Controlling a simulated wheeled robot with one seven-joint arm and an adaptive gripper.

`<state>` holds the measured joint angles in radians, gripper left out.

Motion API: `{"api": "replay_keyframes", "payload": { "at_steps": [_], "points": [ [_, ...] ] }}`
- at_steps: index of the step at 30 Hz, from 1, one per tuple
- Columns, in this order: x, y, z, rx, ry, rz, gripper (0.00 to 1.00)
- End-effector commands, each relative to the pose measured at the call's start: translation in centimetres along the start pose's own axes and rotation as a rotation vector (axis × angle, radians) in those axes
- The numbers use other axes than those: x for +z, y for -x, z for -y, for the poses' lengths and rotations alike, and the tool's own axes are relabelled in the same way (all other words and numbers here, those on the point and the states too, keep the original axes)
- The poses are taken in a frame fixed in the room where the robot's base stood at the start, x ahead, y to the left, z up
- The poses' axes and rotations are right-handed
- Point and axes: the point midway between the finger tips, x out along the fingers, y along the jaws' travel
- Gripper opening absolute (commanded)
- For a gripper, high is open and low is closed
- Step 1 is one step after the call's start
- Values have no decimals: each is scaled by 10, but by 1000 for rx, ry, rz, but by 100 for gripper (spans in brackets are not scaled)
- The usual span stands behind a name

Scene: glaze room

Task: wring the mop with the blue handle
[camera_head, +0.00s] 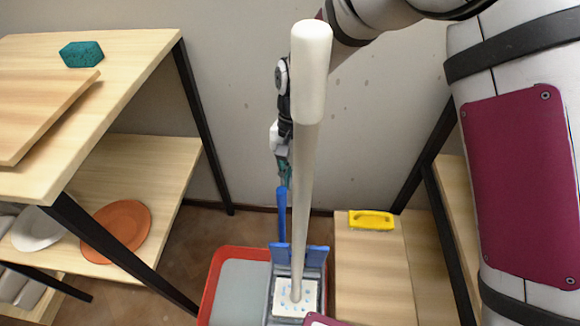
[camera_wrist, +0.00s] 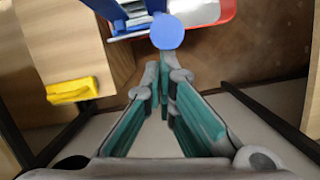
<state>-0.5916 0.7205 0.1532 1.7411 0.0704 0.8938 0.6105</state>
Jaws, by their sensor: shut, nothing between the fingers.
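The mop (camera_head: 303,180) has a pale handle that rises from the bucket close in front of the head camera. Its white, blue-speckled head (camera_head: 284,297) sits in a grey wringer with blue parts (camera_head: 316,256). The wringer is on a red bucket (camera_head: 213,280). A blue lever handle (camera_head: 282,215) stands upright behind the mop; its round end (camera_wrist: 168,32) faces the wrist camera. My gripper (camera_head: 284,177) is just above the lever's top, with its teal fingers (camera_wrist: 163,78) shut and empty. I cannot tell whether the fingertips touch the lever. The mop handle partly hides my gripper in the head view.
A wooden shelf unit at the left holds a teal sponge (camera_head: 82,54), a board (camera_head: 40,105), an orange plate (camera_head: 115,231) and a white plate (camera_head: 38,229). A yellow object (camera_head: 371,220) lies on a low wooden surface (camera_head: 370,275) right of the bucket. A wall stands behind.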

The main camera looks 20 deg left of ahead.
Motion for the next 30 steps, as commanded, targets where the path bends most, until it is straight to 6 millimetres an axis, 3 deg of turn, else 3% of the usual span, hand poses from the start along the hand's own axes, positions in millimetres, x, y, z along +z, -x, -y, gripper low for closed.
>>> {"api": "replay_keyframes", "payload": {
  "at_steps": [6, 18, 30],
  "points": [
    [36, 0, -7, -20, 9, -115, 0],
    [87, -12, -18, -20, 6, -113, 0],
    [101, -19, -20, -22, 5, -114, 0]
  ]
}}
